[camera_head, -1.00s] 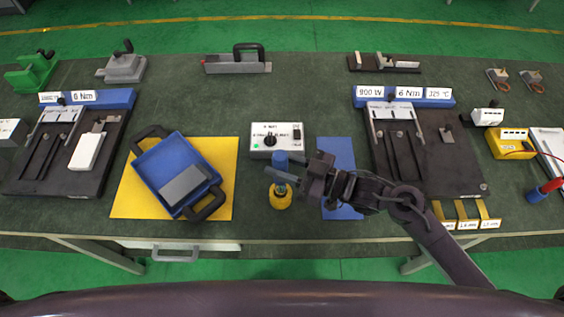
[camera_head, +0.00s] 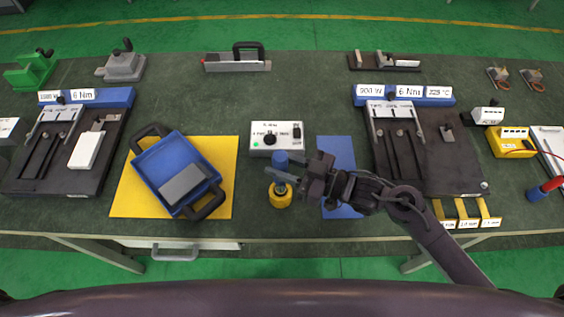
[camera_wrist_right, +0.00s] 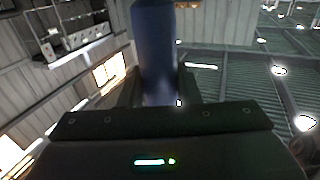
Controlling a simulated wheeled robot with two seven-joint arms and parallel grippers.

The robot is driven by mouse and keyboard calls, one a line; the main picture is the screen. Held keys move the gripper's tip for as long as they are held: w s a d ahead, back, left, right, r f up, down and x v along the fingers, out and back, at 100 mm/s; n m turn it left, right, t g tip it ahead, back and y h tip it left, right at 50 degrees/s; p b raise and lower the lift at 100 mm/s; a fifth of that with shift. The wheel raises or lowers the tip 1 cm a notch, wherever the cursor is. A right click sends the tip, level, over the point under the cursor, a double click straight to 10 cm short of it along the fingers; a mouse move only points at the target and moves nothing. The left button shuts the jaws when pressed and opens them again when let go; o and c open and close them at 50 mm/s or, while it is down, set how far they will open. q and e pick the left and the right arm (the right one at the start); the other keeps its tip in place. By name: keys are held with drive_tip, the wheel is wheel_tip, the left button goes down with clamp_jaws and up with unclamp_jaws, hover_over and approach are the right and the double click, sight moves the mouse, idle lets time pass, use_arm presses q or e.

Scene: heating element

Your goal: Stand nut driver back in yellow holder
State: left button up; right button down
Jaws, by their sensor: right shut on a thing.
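The nut driver (camera_head: 281,158) has a blue handle and stands about upright at the middle front of the table. My right gripper (camera_head: 290,178) is shut on it, coming in from the right; the blue handle also fills the space between the fingers in the right wrist view (camera_wrist_right: 155,50). The yellow holder (camera_head: 281,197) is directly below the gripper on the table. The driver's lower part is hidden by the fingers and the holder, so I cannot tell how deep it sits. My left gripper is not in view.
A grey control box (camera_head: 276,139) stands just behind the driver. A blue tray (camera_head: 160,160) with black handles lies on a yellow mat (camera_head: 125,200) to the left. A blue mat (camera_head: 338,152) is to the right, then a black fixture (camera_head: 440,175).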

drive_tip(key=shift+f+b, duration=1.85)
drive_tip(key=shift+f, duration=0.75)
drive_tip(key=c, duration=1)
unclamp_jaws()
drive_tip(key=shift+f, duration=0.1)
drive_tip(key=b+v, duration=0.2)
drive_tip(key=v, duration=0.5)
drive_tip(key=shift+s+d, duration=0.2)
drive_tip(key=shift+d, duration=0.2)
drive_tip(key=shift+s, duration=0.1)
